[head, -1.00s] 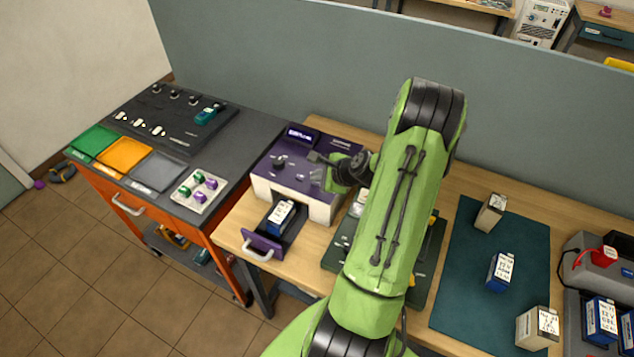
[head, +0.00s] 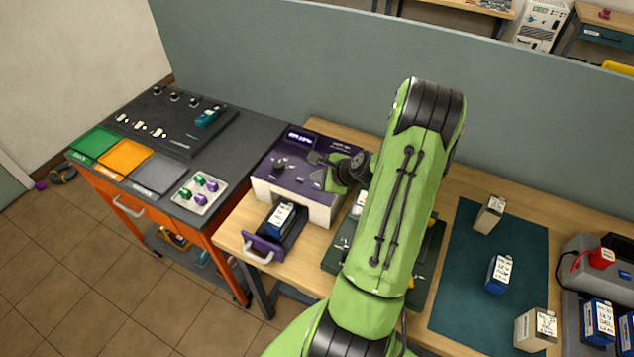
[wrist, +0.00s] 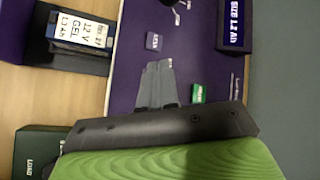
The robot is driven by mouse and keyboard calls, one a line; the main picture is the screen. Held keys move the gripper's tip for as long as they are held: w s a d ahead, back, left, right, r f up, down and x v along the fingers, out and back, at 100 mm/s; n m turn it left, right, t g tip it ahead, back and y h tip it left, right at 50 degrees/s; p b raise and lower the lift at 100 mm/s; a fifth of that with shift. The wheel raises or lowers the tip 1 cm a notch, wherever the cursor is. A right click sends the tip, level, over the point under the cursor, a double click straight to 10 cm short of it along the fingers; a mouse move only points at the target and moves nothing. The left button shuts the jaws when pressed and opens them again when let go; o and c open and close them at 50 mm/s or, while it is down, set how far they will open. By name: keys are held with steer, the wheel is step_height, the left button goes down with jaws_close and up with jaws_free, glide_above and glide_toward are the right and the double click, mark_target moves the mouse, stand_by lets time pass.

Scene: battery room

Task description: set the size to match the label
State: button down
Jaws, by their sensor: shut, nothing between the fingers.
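The purple-topped tester (head: 310,187) stands on the wooden bench, with a dark knob (head: 278,163) on its panel. Its display (head: 300,138) shows in the wrist view (wrist: 234,24) and seems to read "SIZE 1.2 Ah". A blue battery (head: 281,217) lies in the tester's pulled-out drawer (head: 262,244). Its white label (wrist: 84,34) seems to read "12 V GEL 1.3 Ah"; the small digits are not certain. My gripper (head: 315,170) is shut and empty over the panel, right of the knob and apart from it. Its fingers (wrist: 158,84) lie side by side in the wrist view.
A purple button (wrist: 153,41) and a green button (wrist: 197,93) sit near my fingers. Left stands an orange cart with green (head: 93,141), orange and grey trays. Right is a teal mat (head: 470,262) with several batteries. A grey partition rises behind the bench.

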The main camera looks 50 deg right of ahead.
step_height(320, 180, up, 5)
steer(key=p, duration=0.4)
steer(key=shift+r, duration=0.15)
stand_by(0.4)
steer(key=shift+s, duration=0.1)
stand_by(2.1)
